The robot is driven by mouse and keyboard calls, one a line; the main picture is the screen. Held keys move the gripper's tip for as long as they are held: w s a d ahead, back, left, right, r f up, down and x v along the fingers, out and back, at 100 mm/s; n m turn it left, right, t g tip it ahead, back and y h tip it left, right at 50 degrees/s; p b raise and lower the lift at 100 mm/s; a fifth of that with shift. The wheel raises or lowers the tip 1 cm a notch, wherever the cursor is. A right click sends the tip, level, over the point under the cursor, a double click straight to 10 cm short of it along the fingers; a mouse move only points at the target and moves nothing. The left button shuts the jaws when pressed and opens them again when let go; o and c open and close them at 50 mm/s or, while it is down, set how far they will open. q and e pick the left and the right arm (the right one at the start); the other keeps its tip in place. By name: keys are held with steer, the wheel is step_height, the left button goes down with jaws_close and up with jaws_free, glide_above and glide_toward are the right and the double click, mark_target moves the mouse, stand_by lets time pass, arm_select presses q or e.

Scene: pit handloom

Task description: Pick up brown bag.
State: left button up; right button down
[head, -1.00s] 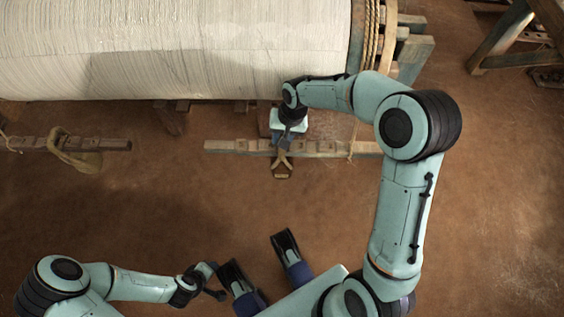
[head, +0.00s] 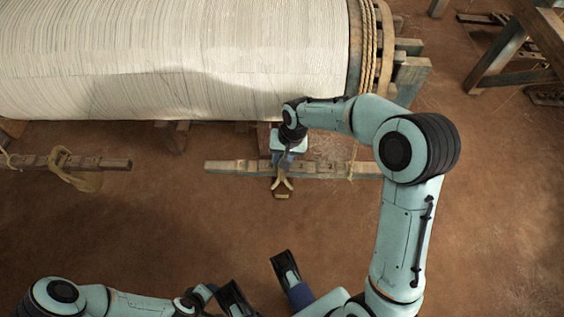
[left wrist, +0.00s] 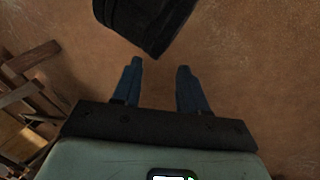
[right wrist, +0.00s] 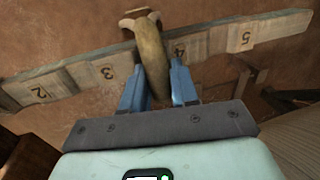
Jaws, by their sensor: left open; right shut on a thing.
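A narrow tan-brown bag (right wrist: 149,48) is between the blue fingers of my right gripper (right wrist: 154,78), which is shut on it. In the right wrist view it crosses the face of a numbered wooden beam, between the marks 3 and 4. I cannot tell whether it touches the beam. In the head view the bag (head: 283,186) shows as a small forked tan shape below my right gripper (head: 284,165), at the beam's near edge.
A cord (head: 352,163) hangs at the right. The floor before the beams is open.

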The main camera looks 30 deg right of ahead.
steer(key=shift+w+r+p, duration=0.1)
steer(key=shift+r+p, duration=0.45)
steer(key=shift+r, duration=1.4)
steer(key=shift+s+a+f, duration=0.15)
steer(key=shift+s+a, duration=0.1)
steer(key=shift+s, duration=0.05)
arm_select(q)
steer(key=shift+s+d+r+g+h+p, duration=0.15)
steer(key=shift+s+d+r, duration=0.2)
steer(key=shift+s+r, duration=0.25)
steer(key=shift+s+d+r+g+h+p, duration=0.15)
steer(key=shift+s+d+r, duration=0.2)
steer(key=shift+s, duration=0.4)
arm_select(e)
steer(key=s+a, duration=0.4)
steer(key=s, duration=0.3)
steer(key=s+a, duration=0.5)
steer(key=s, duration=0.2)
steer(key=shift+s, duration=0.4)
arm_select(q)
steer(key=shift+r, duration=0.1)
